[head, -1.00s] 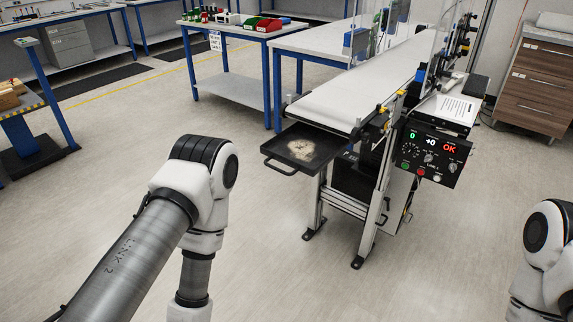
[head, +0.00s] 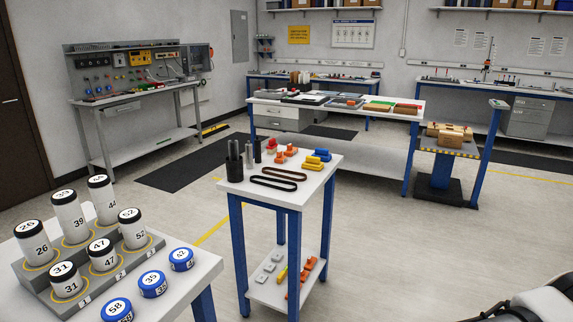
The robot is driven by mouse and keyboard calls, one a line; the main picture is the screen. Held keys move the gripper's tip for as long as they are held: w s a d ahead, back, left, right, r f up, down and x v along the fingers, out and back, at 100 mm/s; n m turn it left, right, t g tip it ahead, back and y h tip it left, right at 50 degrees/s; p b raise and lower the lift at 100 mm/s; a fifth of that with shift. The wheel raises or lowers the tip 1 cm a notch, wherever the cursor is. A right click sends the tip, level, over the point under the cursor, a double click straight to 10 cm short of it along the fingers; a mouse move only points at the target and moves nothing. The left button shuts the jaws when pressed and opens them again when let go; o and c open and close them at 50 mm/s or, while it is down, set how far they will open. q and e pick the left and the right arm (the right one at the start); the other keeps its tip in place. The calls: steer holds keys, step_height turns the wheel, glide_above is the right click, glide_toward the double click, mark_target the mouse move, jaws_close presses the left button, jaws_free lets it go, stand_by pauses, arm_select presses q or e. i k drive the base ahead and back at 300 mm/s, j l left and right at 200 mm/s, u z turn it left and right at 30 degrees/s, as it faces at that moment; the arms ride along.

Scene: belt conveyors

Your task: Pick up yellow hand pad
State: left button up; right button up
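A yellow block-like piece (head: 317,157) lies on the top of the small blue-legged table (head: 233,183), near its far right edge. It may be one pad or two close together, too small to tell, and I cannot be sure it is the hand pad. A slim yellow item (head: 282,275) also lies on the table's lower shelf. Neither of my grippers is in view. Part of my arm shows at the bottom right corner.
Orange pieces (head: 285,155), dark cylinders (head: 234,160) and black loops (head: 272,183) share the small tabletop. A rack of numbered cylinders (head: 155,243) stands at the near left.

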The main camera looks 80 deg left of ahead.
mark_target(310, 163)
steer(key=u, duration=2.6)
steer(key=i+l+u, duration=0.2)
steer(key=i+l, duration=0.15)
steer(key=i+l+u, duration=0.4)
steer(key=i+l, duration=0.2)
steer(key=l, duration=0.25)
steer(key=i+l+u, duration=0.15)
steer(key=l, duration=0.35)
steer(key=i, duration=0.1)
